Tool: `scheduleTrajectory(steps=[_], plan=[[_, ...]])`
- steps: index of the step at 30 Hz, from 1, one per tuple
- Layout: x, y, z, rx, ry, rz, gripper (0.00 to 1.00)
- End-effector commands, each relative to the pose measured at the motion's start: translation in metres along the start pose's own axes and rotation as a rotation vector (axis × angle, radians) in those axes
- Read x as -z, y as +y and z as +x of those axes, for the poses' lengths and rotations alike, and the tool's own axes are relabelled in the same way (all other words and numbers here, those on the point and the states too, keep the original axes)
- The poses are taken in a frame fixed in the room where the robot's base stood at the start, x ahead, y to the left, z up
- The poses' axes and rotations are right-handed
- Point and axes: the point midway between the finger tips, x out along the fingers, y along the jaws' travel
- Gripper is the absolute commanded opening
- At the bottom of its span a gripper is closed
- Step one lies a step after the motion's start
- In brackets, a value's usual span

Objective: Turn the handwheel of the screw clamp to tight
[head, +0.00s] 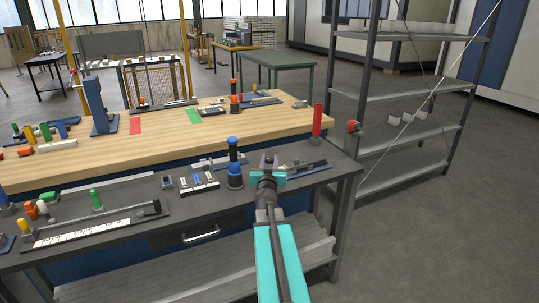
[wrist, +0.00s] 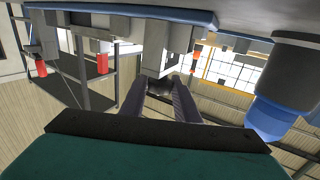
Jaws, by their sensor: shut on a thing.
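My gripper (head: 268,162) reaches over the front edge of the dark bench, at a blue-edged fixture plate. In the wrist view my gripper (wrist: 160,90) has its two fingers shut on a small dark part. I take it for the handwheel (wrist: 160,84) of the screw clamp, mostly hidden between the fingertips. The clamp's grey block (wrist: 152,58) is just beyond the fingers. In the head view my gripper covers most of the clamp, and I cannot tell how tight it is.
A blue cylinder (head: 234,172) stands close left of my gripper, also large at right in the wrist view (wrist: 285,90). A red post (head: 317,120) stands behind right. A small panel (head: 197,181) lies left. A metal shelf (head: 410,95) stands right; floor there is clear.

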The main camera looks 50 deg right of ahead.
Motion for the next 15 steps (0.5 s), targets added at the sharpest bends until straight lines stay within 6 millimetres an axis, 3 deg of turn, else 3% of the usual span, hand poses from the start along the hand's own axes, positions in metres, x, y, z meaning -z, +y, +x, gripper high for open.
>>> scheduleTrajectory(steps=[15], plan=[[0.0066, -0.0005, 0.0021, -0.102, 0.003, 0.002, 0.06]])
